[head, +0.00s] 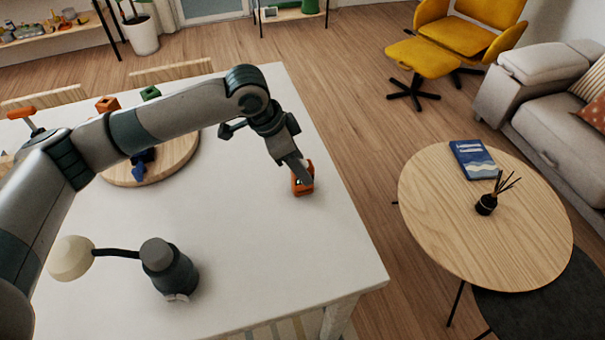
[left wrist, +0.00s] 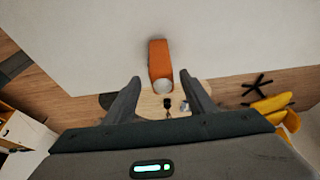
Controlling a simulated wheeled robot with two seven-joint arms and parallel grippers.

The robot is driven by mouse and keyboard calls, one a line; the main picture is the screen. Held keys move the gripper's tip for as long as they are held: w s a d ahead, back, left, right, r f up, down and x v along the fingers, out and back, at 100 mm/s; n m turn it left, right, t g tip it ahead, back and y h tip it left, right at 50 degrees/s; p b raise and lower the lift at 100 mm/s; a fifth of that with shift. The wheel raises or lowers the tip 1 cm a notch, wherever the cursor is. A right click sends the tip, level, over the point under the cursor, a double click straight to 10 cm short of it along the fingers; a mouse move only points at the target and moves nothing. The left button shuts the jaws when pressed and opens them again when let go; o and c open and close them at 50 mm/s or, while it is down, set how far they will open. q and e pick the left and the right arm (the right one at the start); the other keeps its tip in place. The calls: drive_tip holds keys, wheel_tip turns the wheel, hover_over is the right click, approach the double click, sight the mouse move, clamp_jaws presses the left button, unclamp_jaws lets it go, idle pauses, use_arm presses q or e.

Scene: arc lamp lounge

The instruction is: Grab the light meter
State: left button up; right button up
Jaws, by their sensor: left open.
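The light meter appears to be the small orange device (head: 302,186) near the right edge of the white table. In the left wrist view the orange body (left wrist: 159,58) has a pale round dome at its lower end. My left gripper (head: 301,168) reaches down to it from above and partly hides it in the head view. In the left wrist view my two fingers (left wrist: 160,88) are spread apart, with the orange device between and just beyond their tips. I cannot tell whether they touch it. My right gripper is not in view.
A round wooden board (head: 177,172) with a blue item (head: 143,162) lies behind my left arm. A dark cylinder (head: 168,268) with a cream dome (head: 70,257) on a bent neck stands at the front. A round wooden side table (head: 440,215) stands right. The table's right front is clear.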

use_arm(q)
drive_tip(key=shift+d+f, duration=0.1)
drive_tip(key=shift+f, duration=0.15)
drive_tip(key=shift+w+d+f+p, duration=0.2)
drive_tip(key=shift+d+f+p, duration=0.15)
drive_tip(key=shift+f+p, duration=0.3)
drive_tip(key=p+x, duration=0.1)
drive_tip(key=x, duration=0.2)
drive_tip(key=shift+w+d+f, duration=0.1)
drive_tip(key=shift+w+f, duration=0.05)
drive_tip(key=shift+f, duration=0.15)
drive_tip(key=shift+c, duration=0.6)
drive_tip(key=c, duration=1.1)
